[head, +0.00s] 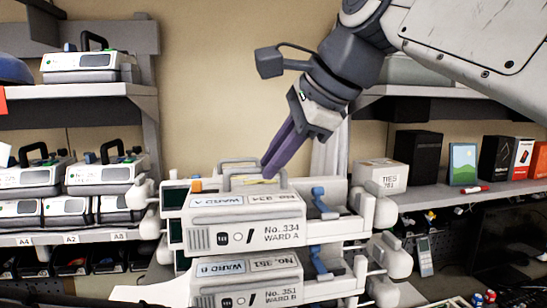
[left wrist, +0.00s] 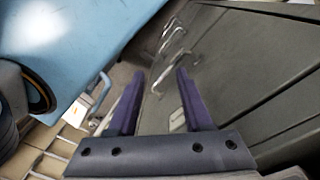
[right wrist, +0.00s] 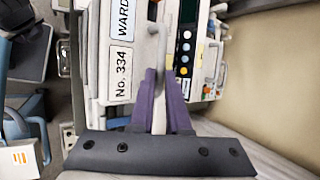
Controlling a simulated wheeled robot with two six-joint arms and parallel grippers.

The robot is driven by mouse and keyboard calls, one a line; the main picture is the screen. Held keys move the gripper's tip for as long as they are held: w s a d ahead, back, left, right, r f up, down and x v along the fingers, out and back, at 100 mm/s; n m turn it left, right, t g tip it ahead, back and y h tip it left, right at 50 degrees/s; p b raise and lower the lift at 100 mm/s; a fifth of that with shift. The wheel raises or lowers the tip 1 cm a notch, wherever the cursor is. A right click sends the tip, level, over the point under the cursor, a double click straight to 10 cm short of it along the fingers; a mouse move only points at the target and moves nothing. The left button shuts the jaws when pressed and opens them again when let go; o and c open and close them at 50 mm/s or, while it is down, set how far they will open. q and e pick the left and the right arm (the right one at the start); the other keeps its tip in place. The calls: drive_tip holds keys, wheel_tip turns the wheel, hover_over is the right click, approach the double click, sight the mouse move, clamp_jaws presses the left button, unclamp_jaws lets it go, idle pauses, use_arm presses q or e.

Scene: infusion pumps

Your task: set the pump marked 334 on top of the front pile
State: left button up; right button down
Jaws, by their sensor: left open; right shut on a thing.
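The pump marked 334 (head: 265,222), a white box labelled WARD A with a top handle, is upright at the middle of the head view. My right gripper (head: 269,177) comes down from above and is shut on its handle. The right wrist view shows this gripper (right wrist: 160,82) around the grey handle, beside the 334 label (right wrist: 121,74). Directly below is the pump marked 351 (head: 245,282), labelled WARD B. I cannot tell whether the two touch. My left gripper shows only in the left wrist view (left wrist: 158,98); it is open and empty.
Another grey handle (head: 238,162) shows just behind pump 334. Shelves with several pumps (head: 98,174) stand at the left. The right shelf holds a TIES box (head: 380,175) and dark boxes (head: 418,158). Grey drawers (left wrist: 240,70) and a blue surface (left wrist: 75,40) lie near my left gripper.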

sight(267, 189)
drive_tip(key=shift+f+b, duration=1.15)
drive_tip(key=shift+f, duration=0.3)
idle(1.3)
drive_tip(key=c, duration=0.8)
unclamp_jaws()
drive_tip(key=shift+f, duration=0.2)
drive_tip(key=v, duration=1)
drive_tip(key=shift+s+r, duration=0.2)
drive_tip(key=shift+r, duration=0.1)
